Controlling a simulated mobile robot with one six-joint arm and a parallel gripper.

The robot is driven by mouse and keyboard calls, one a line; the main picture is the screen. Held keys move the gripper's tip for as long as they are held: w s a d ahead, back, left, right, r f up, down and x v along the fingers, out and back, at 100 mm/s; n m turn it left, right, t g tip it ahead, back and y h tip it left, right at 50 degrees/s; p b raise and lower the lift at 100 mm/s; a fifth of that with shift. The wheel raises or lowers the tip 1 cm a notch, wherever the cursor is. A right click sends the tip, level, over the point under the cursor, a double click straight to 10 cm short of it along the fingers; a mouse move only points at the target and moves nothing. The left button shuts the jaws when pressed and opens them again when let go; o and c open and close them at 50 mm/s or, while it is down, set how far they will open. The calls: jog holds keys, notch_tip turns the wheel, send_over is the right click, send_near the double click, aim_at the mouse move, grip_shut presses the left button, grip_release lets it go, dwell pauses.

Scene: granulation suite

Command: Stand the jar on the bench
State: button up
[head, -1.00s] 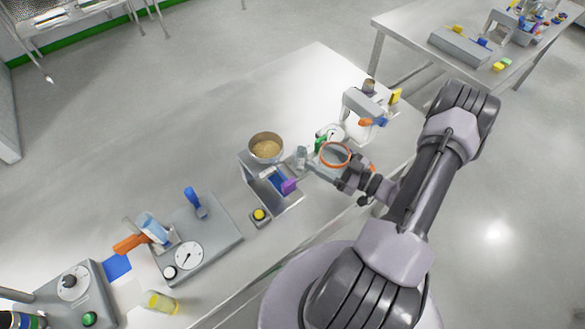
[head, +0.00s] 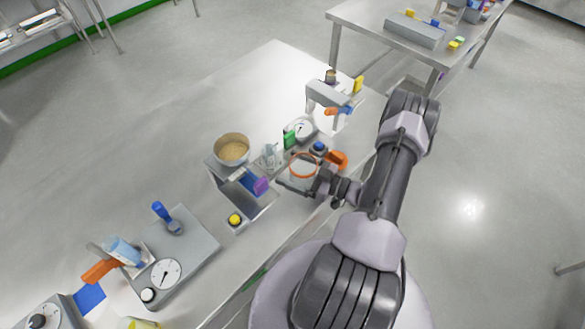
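The jar (head: 303,172) is clear or pale with an orange rim. In the head view it is right of centre, upright or nearly so, at my gripper (head: 297,187). The dark fingers reach along the jar's near side and appear closed on it; the far finger's contact is hidden. The jar appears to be above the grey bench (head: 130,150), near its front edge, but its height over the surface is hard to tell.
A bowl of tan granules (head: 232,150) sits on a grey stand left of the jar. A dial scale (head: 300,128), green block (head: 289,139) and orange item (head: 338,159) are close behind and right. The bench's back left is clear.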

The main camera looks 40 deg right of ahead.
jog(key=shift+s+d+r, duration=0.1)
jog(key=shift+s+r, duration=0.1)
jog(key=p+v, duration=0.1)
jog(key=v, duration=1)
jog(key=shift+s+p, duration=0.35)
jog(key=shift+p, duration=0.05)
jog(key=shift+f, duration=0.1)
